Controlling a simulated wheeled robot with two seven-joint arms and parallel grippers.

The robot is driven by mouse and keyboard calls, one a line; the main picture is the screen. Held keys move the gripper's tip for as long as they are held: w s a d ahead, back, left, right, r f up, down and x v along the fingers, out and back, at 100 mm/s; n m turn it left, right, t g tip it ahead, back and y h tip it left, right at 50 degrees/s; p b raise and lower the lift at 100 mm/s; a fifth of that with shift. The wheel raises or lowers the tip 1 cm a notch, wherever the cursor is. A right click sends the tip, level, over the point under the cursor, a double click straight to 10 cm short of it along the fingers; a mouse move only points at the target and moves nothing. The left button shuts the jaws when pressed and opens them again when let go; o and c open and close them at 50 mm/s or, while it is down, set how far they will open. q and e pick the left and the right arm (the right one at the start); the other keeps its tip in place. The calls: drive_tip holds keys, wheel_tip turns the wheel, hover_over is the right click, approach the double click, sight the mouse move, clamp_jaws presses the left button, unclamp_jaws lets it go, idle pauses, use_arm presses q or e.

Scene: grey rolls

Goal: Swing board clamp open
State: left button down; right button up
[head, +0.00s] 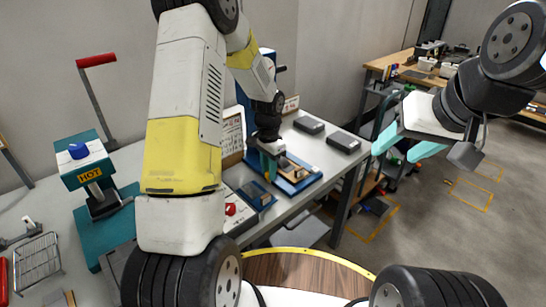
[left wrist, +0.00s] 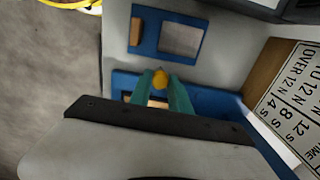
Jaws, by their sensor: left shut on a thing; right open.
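My left gripper (head: 269,172) reaches down over a blue fixture (head: 306,181) on the grey bench. In the left wrist view its teal fingers (left wrist: 165,92) are closed on a small round yellow knob (left wrist: 160,79), which appears to be the board clamp's handle. The fixture's blue base (left wrist: 124,82) shows around the fingers, with a tan piece beside them. The rest of the clamp is mostly hidden by the fingers and wrist, so I cannot tell its angle. My right gripper (head: 403,147) is open and empty, well right of the bench, above the floor.
A smaller blue fixture (head: 248,187) stands close by and also shows in the left wrist view (left wrist: 150,50). Two dark grey boxes (head: 343,142) lie further along the bench. A printed sign (left wrist: 296,105) stands close to the gripper. A teal press marked HOT (head: 82,165) is at left.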

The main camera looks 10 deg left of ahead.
use_arm(q)
drive_tip(key=n, duration=0.2)
drive_tip(key=d+n, duration=0.1)
drive_tip(key=w+d+n, duration=0.1)
drive_tip(key=n, duration=0.1)
drive_tip(key=shift+d+n, duration=0.25)
drive_tip(key=shift+n, duration=0.05)
drive_tip(key=shift+w+d+n, duration=0.3)
drive_tip(key=shift+n, duration=0.65)
drive_tip(key=shift+w+d+n, duration=0.3)
drive_tip(key=shift+n, duration=0.65)
drive_tip(key=c, duration=1.2)
unclamp_jaws()
wheel_tip(320, 180, up, 8)
